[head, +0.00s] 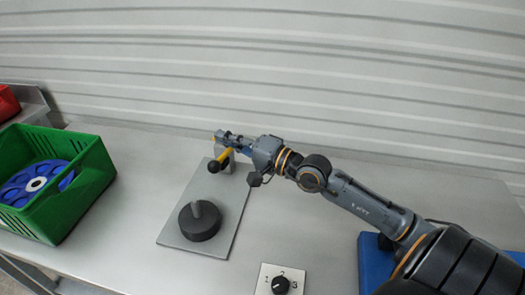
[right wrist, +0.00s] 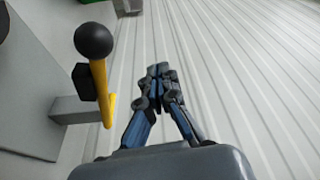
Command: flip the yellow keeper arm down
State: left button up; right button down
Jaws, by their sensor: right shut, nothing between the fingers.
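The yellow keeper arm (head: 226,155) with its black ball knob (head: 213,166) is at the back of a grey plate (head: 232,205), on a small grey block. In the head view the knob end points to the lower left; I cannot tell its exact tilt. In the right wrist view the yellow arm (right wrist: 103,95) and knob (right wrist: 93,41) are left of my fingers. My right gripper (head: 220,136) is shut and empty, just behind the yellow arm; its fingertips (right wrist: 159,72) meet, with a gap to the arm. My left gripper is out of view.
A black disc (head: 199,226) with a grey post stands on the plate. A green crate (head: 88,188) holding a blue disc (head: 18,188) is at left, a red bin (head: 8,103) behind it. A dial panel (head: 265,281) is in front. The corrugated wall (head: 300,70) is close behind.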

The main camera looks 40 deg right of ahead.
jog(key=f+b+v, duration=0.2)
jog(key=b+v, duration=0.3)
jog(key=v, duration=0.4)
jog(key=shift+d, duration=0.5)
jog(key=shift+s, duration=0.15)
